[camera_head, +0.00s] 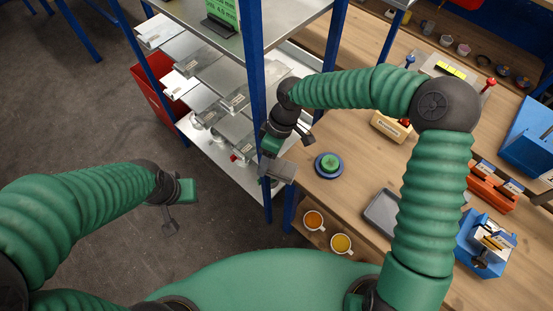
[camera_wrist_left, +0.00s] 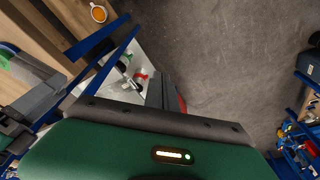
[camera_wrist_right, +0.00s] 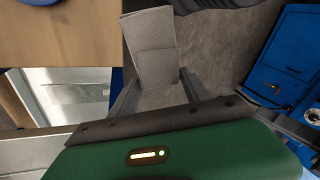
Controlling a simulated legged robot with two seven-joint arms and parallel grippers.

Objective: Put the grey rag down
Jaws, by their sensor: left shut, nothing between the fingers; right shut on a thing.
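The grey rag (camera_wrist_right: 150,35) is folded and hangs from my right gripper (camera_wrist_right: 160,88), between its fingers. In the head view the rag (camera_head: 279,169) is beside the shelf's blue front post, just left of the wooden bench's edge. It appears to be held in the air, clear of the bench top; its lower side is hidden. My right gripper (camera_head: 270,156) is shut on it. My left gripper (camera_head: 169,226) is shut and empty, out over the grey floor at the left. Its closed fingers (camera_wrist_left: 160,92) also show in the left wrist view.
The wooden bench (camera_head: 345,148) holds a green-topped item on a blue dish (camera_head: 328,165) and a grey tray (camera_head: 382,211). Two cups (camera_head: 313,220) stand on a lower level. The metal shelf unit (camera_head: 256,90) holds several packages. A red bin (camera_head: 150,85) stands behind it.

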